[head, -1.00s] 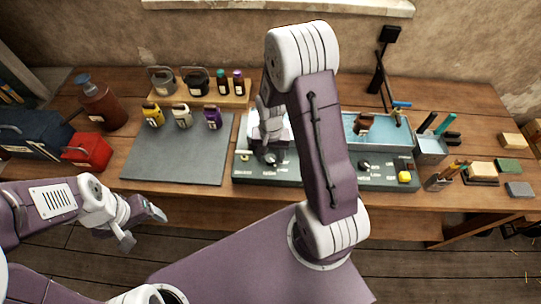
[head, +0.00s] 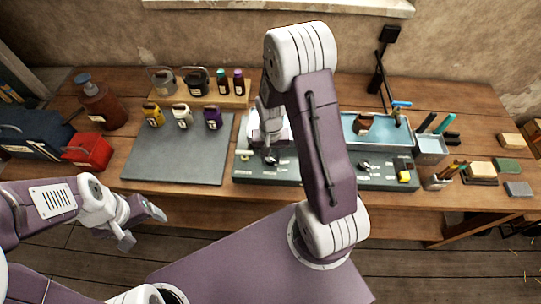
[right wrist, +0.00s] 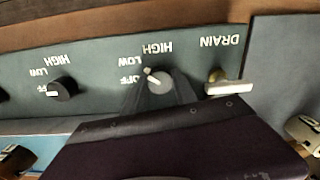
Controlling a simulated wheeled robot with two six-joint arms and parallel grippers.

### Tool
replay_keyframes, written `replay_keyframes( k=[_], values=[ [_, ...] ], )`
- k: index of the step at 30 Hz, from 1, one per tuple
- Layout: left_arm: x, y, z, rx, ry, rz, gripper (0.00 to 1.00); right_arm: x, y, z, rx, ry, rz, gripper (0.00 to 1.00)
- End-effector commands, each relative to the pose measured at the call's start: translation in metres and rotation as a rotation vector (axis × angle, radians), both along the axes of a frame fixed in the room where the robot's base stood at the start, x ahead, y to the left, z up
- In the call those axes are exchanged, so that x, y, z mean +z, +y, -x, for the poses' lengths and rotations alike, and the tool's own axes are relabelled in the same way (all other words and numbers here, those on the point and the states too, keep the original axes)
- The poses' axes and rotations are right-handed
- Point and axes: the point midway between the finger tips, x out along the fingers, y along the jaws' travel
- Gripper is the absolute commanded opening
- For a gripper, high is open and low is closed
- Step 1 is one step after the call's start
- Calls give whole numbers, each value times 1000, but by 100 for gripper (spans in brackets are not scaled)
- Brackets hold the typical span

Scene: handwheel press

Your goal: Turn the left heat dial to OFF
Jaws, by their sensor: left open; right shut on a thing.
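The left heat dial (right wrist: 158,82) is a round knob on the dark green panel. In the right wrist view its light mark points up and left, nearest the LOW label, with OFF to its left and HIGH above; the lettering appears upside down. My right gripper (head: 270,157) is shut on this dial, reaching down over the panel's left part. The fingers hide much of the dial in the head view and look see-through in the right wrist view. My left gripper (head: 143,227) is open and empty, in front of the bench, away from the panel.
The drain lever (right wrist: 228,87) sits close beside the left dial. A second dark dial (right wrist: 62,89) has its mark towards OFF. A grey mat (head: 175,170) lies left of the panel. A blue tray (head: 377,140) lies behind its right part. Bottles (head: 183,117) stand at the mat's back.

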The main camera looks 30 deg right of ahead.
Motion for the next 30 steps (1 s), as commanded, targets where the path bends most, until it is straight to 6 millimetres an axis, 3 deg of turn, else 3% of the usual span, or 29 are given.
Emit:
replay_keyframes(
  k=[18, 30],
  values=[
    [10, 0, 0, 0, 0, 0, 77, 2, 0, -1, 492, -3, 1, 0],
    [12, 0, 0, 0, 0, 0, 77, 2, 0, -2, 649, -5, 1, 0]
  ],
)
